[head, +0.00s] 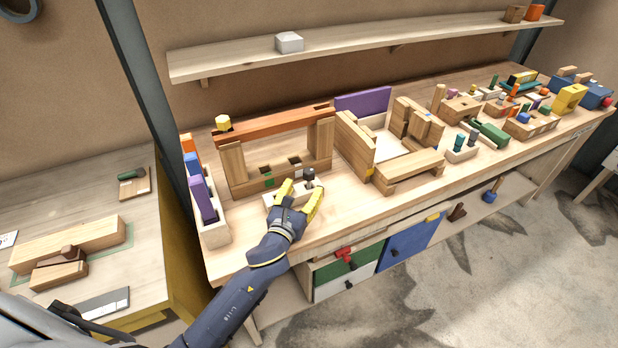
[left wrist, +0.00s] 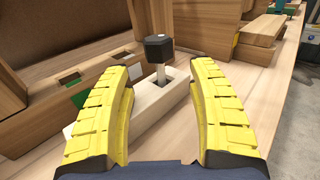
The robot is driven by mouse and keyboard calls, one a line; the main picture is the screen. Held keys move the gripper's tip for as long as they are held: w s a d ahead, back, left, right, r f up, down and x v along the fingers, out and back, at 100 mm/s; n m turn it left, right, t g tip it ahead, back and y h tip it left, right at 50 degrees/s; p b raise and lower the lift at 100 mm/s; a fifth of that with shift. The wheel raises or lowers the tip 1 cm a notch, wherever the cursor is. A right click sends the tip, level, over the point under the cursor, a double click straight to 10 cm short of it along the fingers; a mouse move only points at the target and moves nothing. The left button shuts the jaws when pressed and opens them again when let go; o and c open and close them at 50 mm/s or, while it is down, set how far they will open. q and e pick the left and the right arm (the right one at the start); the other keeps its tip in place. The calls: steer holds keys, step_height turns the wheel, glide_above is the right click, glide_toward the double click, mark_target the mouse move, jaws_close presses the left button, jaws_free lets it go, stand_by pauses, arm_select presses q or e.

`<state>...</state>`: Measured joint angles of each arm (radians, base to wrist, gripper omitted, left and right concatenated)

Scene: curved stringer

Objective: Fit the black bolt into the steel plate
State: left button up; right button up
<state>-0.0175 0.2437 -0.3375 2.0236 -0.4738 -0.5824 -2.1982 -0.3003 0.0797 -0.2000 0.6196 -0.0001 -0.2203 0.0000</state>
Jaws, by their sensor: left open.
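The black bolt (head: 309,174) stands upright in a pale wooden block (head: 273,199). In the left wrist view the bolt (left wrist: 158,48) shows a dark hexagonal head on a grey shank, its lower end in a recess of the block (left wrist: 152,112). My left gripper (head: 302,193) is open, its yellow fingers apart. In the left wrist view its fingers (left wrist: 165,68) are to either side of the bolt, with gaps between; I see no contact. I cannot surely make out the steel plate; a small greyish patch (head: 295,161) shows on the frame's lower beam. My right gripper is not in view.
A wooden frame with an orange top beam (head: 276,123) stands just behind the block. A tray with coloured boards (head: 209,228) is at left, wooden panels (head: 355,144) at right. The bench front right of my gripper is clear.

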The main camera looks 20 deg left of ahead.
mark_target(309, 179)
arm_select(q)
steer(key=shift+w+d, duration=0.1)
steer(key=shift+w, duration=2.25)
steer(key=shift+c, duration=0.3)
jaws_close()
